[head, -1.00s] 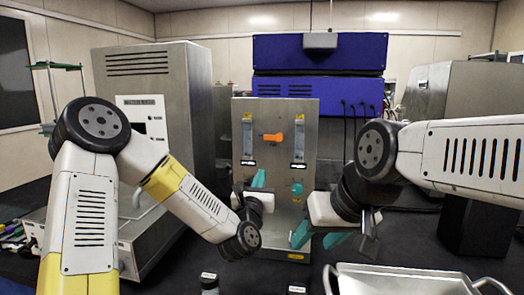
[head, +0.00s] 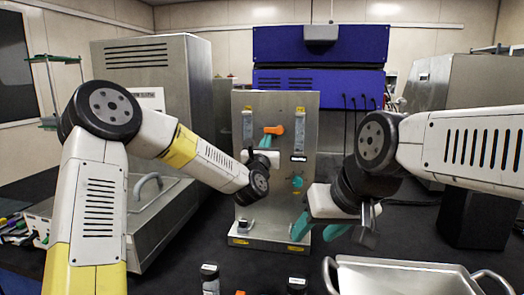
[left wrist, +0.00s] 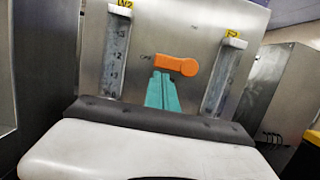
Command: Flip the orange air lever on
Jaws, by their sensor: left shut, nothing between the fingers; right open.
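The orange air lever (head: 276,130) is on the upper part of an upright metal panel (head: 307,137). In the left wrist view the orange lever (left wrist: 177,64) lies nearly level, its round end right and its arm pointing left towards a small printed label. My left gripper (head: 266,138) is shut and empty just below the lever. In the left wrist view its teal fingers (left wrist: 161,88) are together under the lever's arm; I cannot tell whether they touch it. My right gripper (head: 318,229) is open and empty, low at the panel's right.
Flow tubes (head: 248,130) (head: 299,132) flank the lever. A teal knob (head: 297,182) is lower on the panel. A metal tray (head: 400,277) and dark-capped bottles (head: 209,279) stand in front. A large metal cabinet (head: 150,75) is at left.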

